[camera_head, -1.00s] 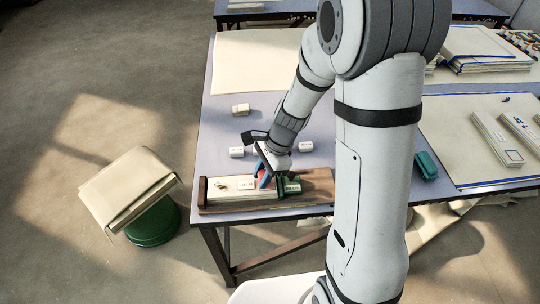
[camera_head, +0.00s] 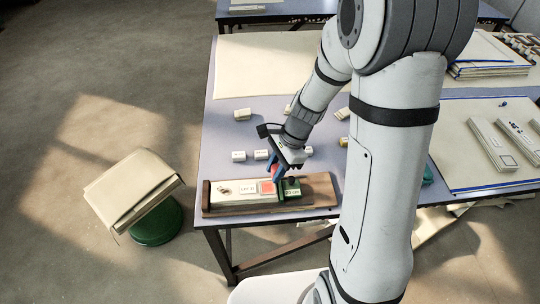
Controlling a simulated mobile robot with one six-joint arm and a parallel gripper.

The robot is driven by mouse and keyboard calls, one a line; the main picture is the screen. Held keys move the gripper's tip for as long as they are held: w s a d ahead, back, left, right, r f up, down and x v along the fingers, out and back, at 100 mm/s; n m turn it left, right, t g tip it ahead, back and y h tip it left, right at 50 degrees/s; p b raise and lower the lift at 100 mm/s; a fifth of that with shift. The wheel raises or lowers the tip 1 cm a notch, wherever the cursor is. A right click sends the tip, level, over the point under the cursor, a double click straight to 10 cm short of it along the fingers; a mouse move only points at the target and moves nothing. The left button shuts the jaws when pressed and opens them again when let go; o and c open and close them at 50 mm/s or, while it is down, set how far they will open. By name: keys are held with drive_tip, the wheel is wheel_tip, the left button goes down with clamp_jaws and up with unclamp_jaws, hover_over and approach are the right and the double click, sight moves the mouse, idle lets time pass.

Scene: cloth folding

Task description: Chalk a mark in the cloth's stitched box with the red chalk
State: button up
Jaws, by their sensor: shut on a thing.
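A folded cream cloth (camera_head: 227,190) lies in a wooden tray (camera_head: 320,190) at the front edge of the table. A red-orange square (camera_head: 267,187) shows on the cloth, to the right of a small printed label (camera_head: 247,189). I cannot tell its stitched outline from the colour. My gripper (camera_head: 279,174) is just above and behind the square, pointing down, with blue fingers. It is shut on a small red piece, the red chalk (camera_head: 275,172), mostly hidden by the fingers. The chalk appears raised off the cloth, though the gap is hard to judge.
A green block with a label (camera_head: 292,188) sits at the cloth's right end, close to my gripper. Several small pale blocks (camera_head: 242,114) stand behind the tray. Cream cloth sheets (camera_head: 245,70) cover the table's back. A green stool (camera_head: 157,222) bearing folded cloth stands left.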

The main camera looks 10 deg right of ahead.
drive_tip(key=shift+r+p, duration=1.2)
drive_tip(key=shift+r, duration=0.55)
drive_tip(key=shift+f, duration=0.1)
